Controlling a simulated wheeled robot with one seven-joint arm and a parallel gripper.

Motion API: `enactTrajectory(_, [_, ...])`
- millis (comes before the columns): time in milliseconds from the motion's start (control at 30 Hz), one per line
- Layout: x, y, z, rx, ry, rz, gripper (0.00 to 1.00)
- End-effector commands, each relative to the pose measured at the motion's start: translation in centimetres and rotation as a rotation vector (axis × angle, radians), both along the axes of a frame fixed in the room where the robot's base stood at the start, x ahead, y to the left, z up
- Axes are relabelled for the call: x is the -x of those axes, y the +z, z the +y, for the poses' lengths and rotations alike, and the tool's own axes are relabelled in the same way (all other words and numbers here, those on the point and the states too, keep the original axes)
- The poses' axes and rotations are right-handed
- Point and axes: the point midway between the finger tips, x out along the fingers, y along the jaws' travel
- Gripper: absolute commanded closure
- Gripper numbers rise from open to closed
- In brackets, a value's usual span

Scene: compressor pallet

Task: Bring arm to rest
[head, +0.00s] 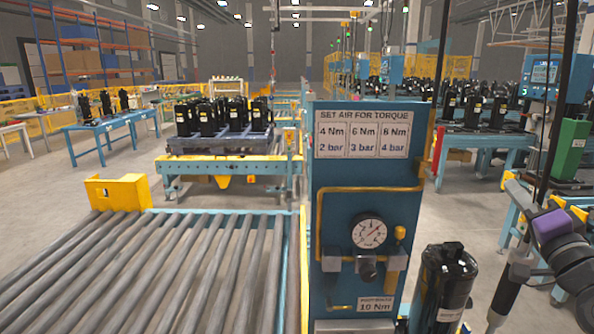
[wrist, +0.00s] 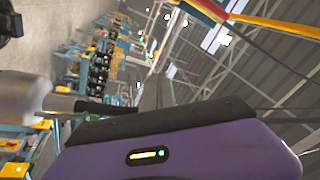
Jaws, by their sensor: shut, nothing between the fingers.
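My gripper (head: 513,190) is at the right edge of the head view, beyond the purple band of my wrist. It is raised and tilted up to the left, over the floor right of the blue panel. In the wrist view its grey fingers (wrist: 157,92) are together past the purple housing, with nothing between them. The wrist view looks tilted across the hall and up to the roof. My arm runs off the right edge of the head view, so most of it is hidden.
A blue panel (head: 338,220) with a pressure gauge (head: 369,233) stands in the middle. A black compressor (head: 446,285) is at its lower right. A dark hand tool (head: 508,285) hangs close beside my arm. A roller conveyor (head: 140,265) fills the lower left.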

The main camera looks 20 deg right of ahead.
Motion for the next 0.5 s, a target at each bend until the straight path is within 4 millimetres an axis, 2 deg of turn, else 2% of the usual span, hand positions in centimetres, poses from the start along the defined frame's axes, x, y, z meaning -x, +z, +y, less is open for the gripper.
enactTrajectory(33, [0.4, -2.3, 1.1, 0.027, -0.03, 0.021, 1.0])
enactTrajectory(200, [2.5, -7.9, 4.8, 0.157, -0.128, 0.088, 1.0])
enactTrajectory(367, [5.2, -12.5, 9.0, 0.28, -0.183, 0.159, 1.0])
enactTrajectory(500, [7.9, -15.7, 13.1, 0.389, -0.202, 0.222, 1.0])
